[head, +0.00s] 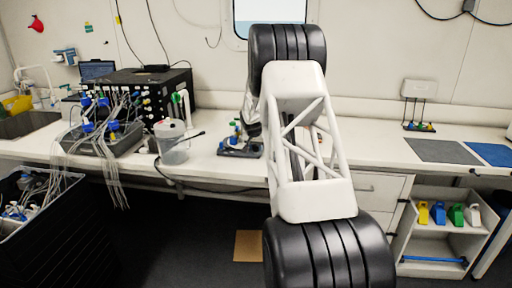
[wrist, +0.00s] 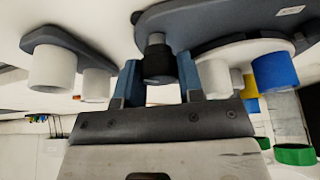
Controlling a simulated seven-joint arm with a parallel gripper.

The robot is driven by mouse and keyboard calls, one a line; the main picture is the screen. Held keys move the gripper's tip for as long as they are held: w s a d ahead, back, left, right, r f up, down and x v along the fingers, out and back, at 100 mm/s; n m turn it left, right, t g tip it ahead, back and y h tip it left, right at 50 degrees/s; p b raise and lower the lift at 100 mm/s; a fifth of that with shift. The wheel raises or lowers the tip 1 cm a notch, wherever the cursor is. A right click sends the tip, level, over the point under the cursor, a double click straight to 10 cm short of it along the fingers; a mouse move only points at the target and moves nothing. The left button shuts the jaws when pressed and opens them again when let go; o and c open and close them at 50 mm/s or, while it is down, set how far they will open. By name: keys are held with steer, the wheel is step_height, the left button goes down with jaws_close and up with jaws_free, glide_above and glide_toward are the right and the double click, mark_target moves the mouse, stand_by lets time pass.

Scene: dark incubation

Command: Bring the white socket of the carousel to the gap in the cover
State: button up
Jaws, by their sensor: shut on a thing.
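In the wrist view my gripper (wrist: 159,62) has its two blue fingers shut on a black knob (wrist: 157,42) on the dark grey cover (wrist: 215,17). The pale carousel disc (wrist: 240,50) shows along the cover's edge, right of the fingers. A white cylinder (wrist: 215,78) stands close beside the right finger. A blue cylinder (wrist: 275,71) and part of a yellow one (wrist: 251,88) are further right. I cannot tell where the gap in the cover lies. In the head view a small dark-based device (head: 240,149) sits on the bench, partly behind my arm, which hides my gripper.
In the wrist view a grey plate with white cylinders (wrist: 52,68) is at left, and a green ring (wrist: 295,154) is low right. A grey mat (head: 442,151) lies right.

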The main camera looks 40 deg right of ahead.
steer(key=m+g, duration=0.1)
steer(key=m, duration=0.3)
steer(key=shift+h, duration=0.4)
steer(key=shift+m+g, duration=1)
steer(key=shift+m, duration=1.1)
steer(key=o, duration=0.9)
steer(key=shift+n, duration=0.3)
